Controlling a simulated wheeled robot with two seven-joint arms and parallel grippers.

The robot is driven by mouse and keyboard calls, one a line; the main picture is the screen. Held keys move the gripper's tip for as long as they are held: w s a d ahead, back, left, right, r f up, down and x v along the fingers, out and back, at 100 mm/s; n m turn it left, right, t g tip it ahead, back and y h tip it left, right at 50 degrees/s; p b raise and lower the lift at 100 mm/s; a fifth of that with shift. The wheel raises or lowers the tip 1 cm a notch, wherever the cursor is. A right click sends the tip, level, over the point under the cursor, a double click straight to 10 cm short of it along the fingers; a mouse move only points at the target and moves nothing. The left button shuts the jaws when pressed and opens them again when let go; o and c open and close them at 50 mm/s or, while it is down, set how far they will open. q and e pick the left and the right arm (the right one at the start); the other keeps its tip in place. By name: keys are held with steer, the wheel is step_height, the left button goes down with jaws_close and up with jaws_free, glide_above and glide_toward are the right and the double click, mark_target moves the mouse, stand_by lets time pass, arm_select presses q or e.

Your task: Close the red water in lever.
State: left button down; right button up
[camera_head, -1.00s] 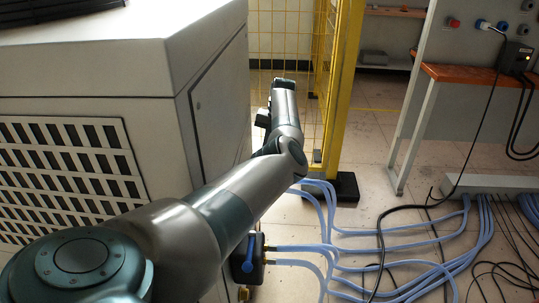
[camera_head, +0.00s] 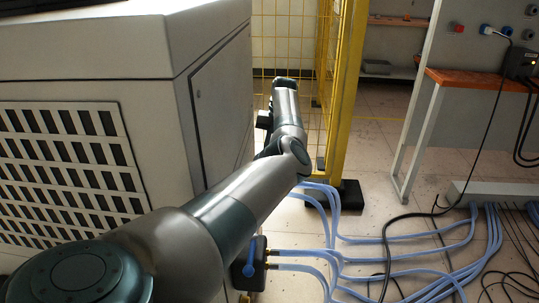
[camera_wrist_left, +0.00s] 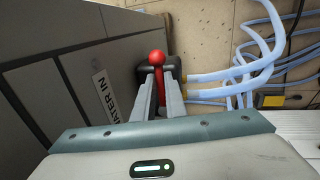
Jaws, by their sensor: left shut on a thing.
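In the left wrist view the red water in lever (camera_wrist_left: 157,62), with a round knob end, stands between the fingers of my left gripper (camera_wrist_left: 158,80). The gripper is shut on it. The lever sits on a dark valve block (camera_wrist_left: 144,74), beside the "WATER IN" label (camera_wrist_left: 105,96) on the grey cabinet side. In the head view my own left arm hides the red lever and the gripper's fingertips. My right gripper is in neither view.
A second valve with a blue lever (camera_head: 250,256) sits low at the cabinet (camera_head: 215,110). Blue hoses (camera_head: 400,268) and black cables spread over the floor to the right. A yellow fence post (camera_head: 346,100) stands just beyond my left arm.

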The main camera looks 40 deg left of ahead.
arm_select(q)
steer(key=shift+a, duration=0.1)
steer(key=c, duration=1.8)
jaws_free()
steer(key=shift+r, duration=0.2)
steer(key=shift+r, duration=0.2)
step_height(320, 180, up, 16)
steer(key=w+d+p, duration=0.2)
steer(key=shift+d+r+p, duration=0.15)
steer(key=shift+d+p, duration=0.15)
steer(key=shift+p, duration=0.1)
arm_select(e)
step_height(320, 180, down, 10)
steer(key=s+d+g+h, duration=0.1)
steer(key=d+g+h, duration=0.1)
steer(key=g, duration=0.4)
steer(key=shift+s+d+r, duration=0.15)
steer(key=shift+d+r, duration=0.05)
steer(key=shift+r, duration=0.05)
